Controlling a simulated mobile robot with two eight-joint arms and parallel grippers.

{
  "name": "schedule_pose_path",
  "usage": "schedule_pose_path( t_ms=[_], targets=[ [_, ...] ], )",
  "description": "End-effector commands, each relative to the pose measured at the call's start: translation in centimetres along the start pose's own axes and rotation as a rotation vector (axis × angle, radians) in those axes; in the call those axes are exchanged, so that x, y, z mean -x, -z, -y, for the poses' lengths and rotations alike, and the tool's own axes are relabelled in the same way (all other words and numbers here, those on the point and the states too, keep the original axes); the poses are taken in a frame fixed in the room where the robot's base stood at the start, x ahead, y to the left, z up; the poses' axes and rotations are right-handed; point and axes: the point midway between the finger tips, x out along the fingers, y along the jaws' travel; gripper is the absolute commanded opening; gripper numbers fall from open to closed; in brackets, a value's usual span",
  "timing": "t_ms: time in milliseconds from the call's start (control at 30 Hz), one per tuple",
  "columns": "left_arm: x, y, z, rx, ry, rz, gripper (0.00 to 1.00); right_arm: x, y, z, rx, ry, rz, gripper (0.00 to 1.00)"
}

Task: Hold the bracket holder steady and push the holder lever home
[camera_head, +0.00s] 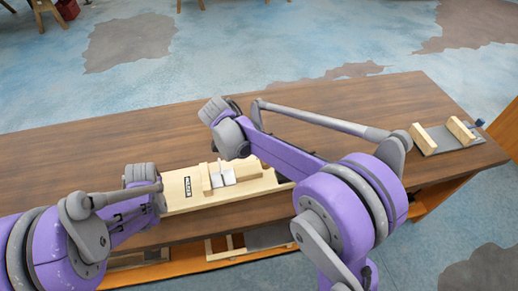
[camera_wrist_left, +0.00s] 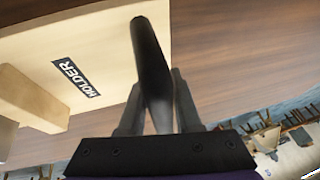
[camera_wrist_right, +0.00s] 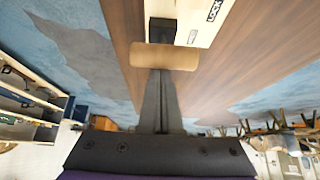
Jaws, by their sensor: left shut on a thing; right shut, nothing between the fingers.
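The holder is a pale wooden board (camera_head: 180,203) with upright wooden blocks and two light metal-like plates on top, lying near the table's front edge. Its "HOLDER" label (camera_wrist_left: 76,77) shows in the left wrist view. Behind that piece are a dark block and a pale part labelled "LOCK" (camera_wrist_right: 206,22). In the head view my right arm hides its fingertips.
The brown table (camera_head: 70,155) is mostly clear behind the holder. A shelf with more parts shows under the front edge.

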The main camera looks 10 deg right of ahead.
Motion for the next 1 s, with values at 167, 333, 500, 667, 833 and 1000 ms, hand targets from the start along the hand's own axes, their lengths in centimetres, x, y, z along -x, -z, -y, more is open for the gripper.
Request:
schedule_pose_path(
  t_ms=[167, 333, 500, 667, 833, 1000],
  targets=[
    [0.0, -0.1, -0.8, -0.005, -0.015, -0.003, 0.0, -0.1, -2.1, -0.1, 0.02, 0.007, 0.042, 0.0],
    [0.0, -0.1, -0.8, -0.005, -0.015, -0.003, 0.0, -0.1, -2.1, -0.2, 0.021, 0.006, 0.042, 0.0],
    [-0.1, -0.2, -0.8, -0.006, -0.015, -0.002, 0.0, -0.1, -2.0, -0.2, 0.02, 0.006, 0.041, 0.0],
    [-0.1, -0.3, -0.9, -0.006, -0.015, -0.001, 0.0, 0.1, -0.3, -0.2, 0.014, 0.005, 0.03, 0.0],
    [-0.1, -0.3, -0.8, -0.005, -0.014, 0.002, 0.0, 0.8, 3.7, -0.3, 0.0, 0.002, 0.003, 0.0],
    [-0.2, -0.4, -0.8, -0.004, -0.014, 0.004, 0.0, 4.4, 1.3, -0.2, 0.007, 0.005, 0.001, 0.0]
  ],
)
